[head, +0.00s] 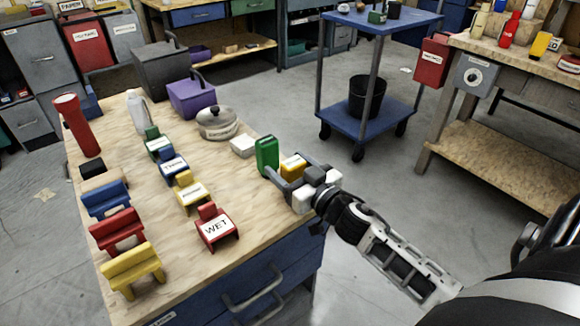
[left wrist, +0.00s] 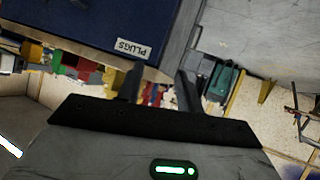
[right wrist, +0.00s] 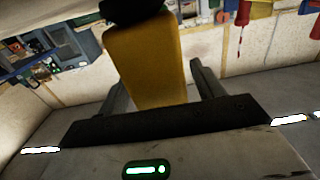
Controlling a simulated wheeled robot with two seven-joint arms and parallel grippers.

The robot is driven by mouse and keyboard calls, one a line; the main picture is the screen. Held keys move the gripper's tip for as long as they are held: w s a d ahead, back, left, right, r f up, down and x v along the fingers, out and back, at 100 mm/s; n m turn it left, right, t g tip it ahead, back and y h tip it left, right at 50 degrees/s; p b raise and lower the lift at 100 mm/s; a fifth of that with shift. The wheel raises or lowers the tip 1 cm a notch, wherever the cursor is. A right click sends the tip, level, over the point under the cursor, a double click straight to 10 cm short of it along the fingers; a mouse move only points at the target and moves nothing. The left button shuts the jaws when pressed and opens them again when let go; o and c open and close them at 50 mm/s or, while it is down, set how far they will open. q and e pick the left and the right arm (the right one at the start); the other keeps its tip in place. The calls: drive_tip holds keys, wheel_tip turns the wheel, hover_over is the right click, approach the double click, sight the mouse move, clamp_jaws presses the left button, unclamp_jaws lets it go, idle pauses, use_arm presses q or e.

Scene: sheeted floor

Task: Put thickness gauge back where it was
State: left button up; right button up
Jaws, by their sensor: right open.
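A small yellow block-shaped item (head: 293,166), possibly the thickness gauge, stands near the right edge of the wooden workbench; I see no label on it. My right gripper (head: 290,172) is open at the bench edge, its fingers on either side of the yellow item. In the right wrist view the yellow item (right wrist: 147,60) rises between the fingers, closer to the left one, with a visible gap to the right one. My left gripper (left wrist: 158,88) shows only in its own wrist view, fingers apart with nothing between them.
A green canister (head: 267,156) stands close beside the yellow item, with a pale block (head: 243,146) behind. Labelled coloured stands, including a red one reading WET (head: 215,228), fill the workbench (head: 262,215). A blue cart (head: 368,110) stands on the open floor.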

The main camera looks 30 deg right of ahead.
drive_tip(key=shift+r, duration=0.1)
drive_tip(key=shift+s, duration=0.2)
drive_tip(key=s+d, duration=0.1)
drive_tip(key=s, duration=1.1)
use_arm(q)
drive_tip(key=r+p, duration=0.1)
drive_tip(key=p, duration=0.4)
drive_tip(key=shift+s+a+r+g, duration=0.1)
drive_tip(key=shift+a+r+g, duration=0.15)
drive_tip(key=shift+r+g, duration=0.1)
use_arm(e)
drive_tip(key=s+a+f+g+y, duration=0.1)
drive_tip(key=s+a+f+g, duration=0.2)
drive_tip(key=a, duration=0.5)
drive_tip(key=s+a+f+n+g+y, duration=0.1)
drive_tip(key=s+a+f+g, duration=0.2)
drive_tip(key=a, duration=0.6)
drive_tip(key=shift+s+a+f+g, duration=0.25)
drive_tip(key=shift+s+f+g, duration=0.05)
drive_tip(key=shift+f+g, duration=0.35)
